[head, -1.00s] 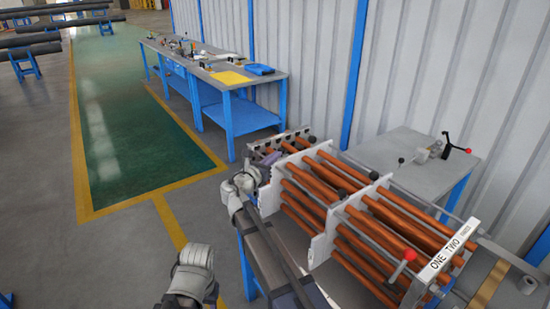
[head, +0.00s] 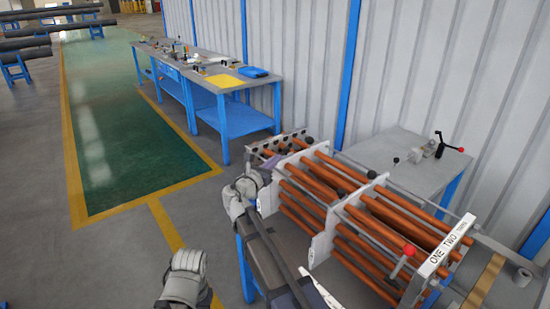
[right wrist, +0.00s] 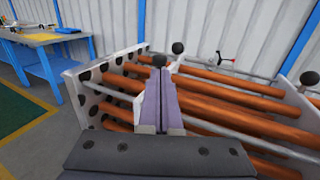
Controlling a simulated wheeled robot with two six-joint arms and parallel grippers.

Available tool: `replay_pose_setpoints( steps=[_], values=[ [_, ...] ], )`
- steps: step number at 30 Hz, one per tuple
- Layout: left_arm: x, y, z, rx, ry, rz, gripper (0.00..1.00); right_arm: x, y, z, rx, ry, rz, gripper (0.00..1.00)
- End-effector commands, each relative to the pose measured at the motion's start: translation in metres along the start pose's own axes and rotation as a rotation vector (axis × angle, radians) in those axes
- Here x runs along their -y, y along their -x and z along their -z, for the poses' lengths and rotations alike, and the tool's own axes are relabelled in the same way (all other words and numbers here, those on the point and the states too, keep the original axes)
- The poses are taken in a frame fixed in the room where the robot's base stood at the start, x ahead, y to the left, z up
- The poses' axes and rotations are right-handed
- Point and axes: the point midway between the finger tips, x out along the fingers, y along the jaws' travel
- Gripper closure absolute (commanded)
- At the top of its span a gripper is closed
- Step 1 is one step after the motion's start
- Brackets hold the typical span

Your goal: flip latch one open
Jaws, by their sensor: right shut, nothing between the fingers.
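The flanged shell is a bundle of copper-coloured tubes (head: 330,180) held by white plates, on a stand. A white bar (head: 437,262) at its near right end reads ONE and TWO. A red-knobbed lever (head: 409,251) stands up beside the word ONE. Black-knobbed levers (head: 372,174) stand farther along; I cannot tell which lever is latch one. My right gripper (head: 265,163) is at the far left end of the bundle, shut and empty. In the right wrist view, its purple fingers (right wrist: 159,88) point at a black knob (right wrist: 159,61); contact is unclear. My left gripper is not in view.
A grey table (head: 425,160) behind the bundle holds a clamp with a red knob (head: 461,150). A blue workbench (head: 235,110) with tools stands at the back left. The green floor lane (head: 110,140) on the left is clear.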

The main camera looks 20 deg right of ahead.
Motion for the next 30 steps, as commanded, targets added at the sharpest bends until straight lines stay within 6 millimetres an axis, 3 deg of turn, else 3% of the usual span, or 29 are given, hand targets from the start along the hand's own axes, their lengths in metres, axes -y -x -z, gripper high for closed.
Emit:
replay_pose_setpoints(
  steps=[9,15,21,30],
  values=[
    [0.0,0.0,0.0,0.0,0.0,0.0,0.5,0.001,0.059,0.0,-0.001,-0.001,-0.003,1.0],
    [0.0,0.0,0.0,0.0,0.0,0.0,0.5,0.0,0.087,0.0,-0.001,-0.001,-0.003,1.0],
    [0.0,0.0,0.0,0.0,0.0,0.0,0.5,-0.001,0.099,0.0,-0.001,-0.001,-0.001,1.0],
    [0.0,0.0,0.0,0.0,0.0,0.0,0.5,-0.001,0.1,0.0,-0.001,-0.001,0.0,1.0]
  ],
)
